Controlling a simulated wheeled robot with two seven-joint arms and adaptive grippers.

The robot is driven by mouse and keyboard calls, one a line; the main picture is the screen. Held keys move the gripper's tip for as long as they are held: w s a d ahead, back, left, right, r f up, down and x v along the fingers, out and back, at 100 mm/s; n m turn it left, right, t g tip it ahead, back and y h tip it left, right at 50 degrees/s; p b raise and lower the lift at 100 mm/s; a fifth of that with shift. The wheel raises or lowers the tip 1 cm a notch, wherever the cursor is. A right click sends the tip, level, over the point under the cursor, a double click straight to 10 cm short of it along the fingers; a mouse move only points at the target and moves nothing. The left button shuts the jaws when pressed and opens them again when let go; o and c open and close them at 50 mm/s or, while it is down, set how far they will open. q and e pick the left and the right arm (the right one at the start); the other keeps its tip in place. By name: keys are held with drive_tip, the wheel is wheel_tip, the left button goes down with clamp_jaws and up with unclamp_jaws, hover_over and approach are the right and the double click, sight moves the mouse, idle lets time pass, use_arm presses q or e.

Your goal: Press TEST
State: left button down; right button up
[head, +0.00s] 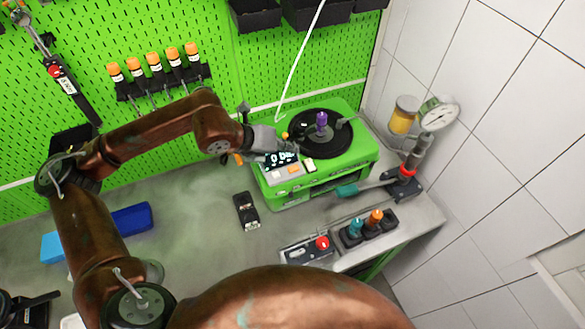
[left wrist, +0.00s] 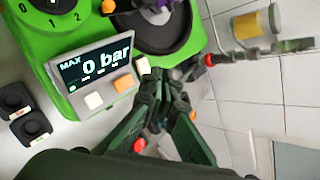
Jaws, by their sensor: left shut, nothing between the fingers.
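The green pump testbench (head: 330,170) stands on the bench against the pegboard. Its sloped front panel carries a display (left wrist: 95,52) reading "MAX 0 bar". Below the display sit a white button (left wrist: 93,100), an orange button (left wrist: 122,83) and another white button (left wrist: 142,65). Their labels are too small to read. My left gripper (head: 284,146) is shut and empty, just above the panel. In the left wrist view its fingers (left wrist: 158,98) are close to the right-hand white button; I cannot tell whether they touch it. My right gripper is not in view.
A black turntable disc with a purple knob (head: 321,121) is on top of the testbench. A black two-button box (head: 246,210), a red-button box (head: 322,243) and a teal-handled tool (head: 362,187) lie around it. A yellow jar (head: 403,117) stands at right.

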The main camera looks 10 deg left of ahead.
use_arm(q)
drive_tip(key=b, duration=0.1)
hover_over(291, 169)
wheel_tip(291, 169, down, 4)
drive_tip(key=shift+f, duration=0.15)
drive_tip(key=shift+f+b, duration=0.85)
drive_tip(key=shift+b, duration=0.25)
drive_tip(key=shift+f, duration=0.2)
drive_tip(key=shift+r, duration=0.1)
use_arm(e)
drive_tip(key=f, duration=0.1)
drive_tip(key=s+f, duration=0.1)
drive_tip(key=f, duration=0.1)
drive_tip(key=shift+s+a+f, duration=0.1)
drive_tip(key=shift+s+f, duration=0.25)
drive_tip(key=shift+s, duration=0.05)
use_arm(q)
drive_tip(key=shift+s, duration=0.1)
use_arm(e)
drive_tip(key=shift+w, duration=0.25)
use_arm(q)
drive_tip(key=shift+f+b, duration=0.4)
drive_tip(key=shift+b, duration=0.3)
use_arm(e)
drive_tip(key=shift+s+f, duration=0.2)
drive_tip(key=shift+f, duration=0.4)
